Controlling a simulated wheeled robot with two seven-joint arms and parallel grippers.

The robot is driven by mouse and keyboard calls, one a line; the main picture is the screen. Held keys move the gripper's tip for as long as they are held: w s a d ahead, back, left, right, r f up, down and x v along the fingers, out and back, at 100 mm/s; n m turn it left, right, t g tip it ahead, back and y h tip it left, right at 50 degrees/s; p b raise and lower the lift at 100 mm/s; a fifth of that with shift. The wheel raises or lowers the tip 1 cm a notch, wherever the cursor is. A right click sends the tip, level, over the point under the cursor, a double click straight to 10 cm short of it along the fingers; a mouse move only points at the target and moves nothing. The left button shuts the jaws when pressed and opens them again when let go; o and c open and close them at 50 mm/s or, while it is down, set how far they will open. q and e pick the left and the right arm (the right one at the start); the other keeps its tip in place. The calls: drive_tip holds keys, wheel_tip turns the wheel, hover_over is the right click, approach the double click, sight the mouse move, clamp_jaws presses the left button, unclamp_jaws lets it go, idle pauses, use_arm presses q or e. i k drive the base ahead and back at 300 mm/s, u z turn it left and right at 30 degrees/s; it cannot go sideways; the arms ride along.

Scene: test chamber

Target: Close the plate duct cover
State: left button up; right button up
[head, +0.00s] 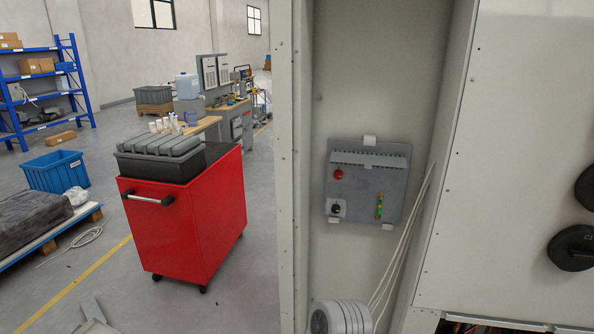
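A grey plate (393,203) is fixed to the back wall of a tall, narrow light-grey bay. A pale slotted duct strip (369,158) runs along the upper part of the plate. A row of dark slots shows along its top, with a lighter flat band below them. I cannot tell from here how far its cover stands open. A red button (338,174), a black knob (336,208) and a green-yellow piece (379,206) sit on the plate below the strip. Neither of my grippers is in view.
White cables (403,240) run down the bay's right side to a ribbed white cylinder (341,317). Black round parts (573,248) stick out at the right. A red cart (185,220) with grey bins stands left of the bay.

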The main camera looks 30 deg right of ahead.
sight(369, 161)
drive_tip(key=u, duration=0.45)
drive_tip(key=i, duration=1.1)
drive_tip(key=z, duration=0.65)
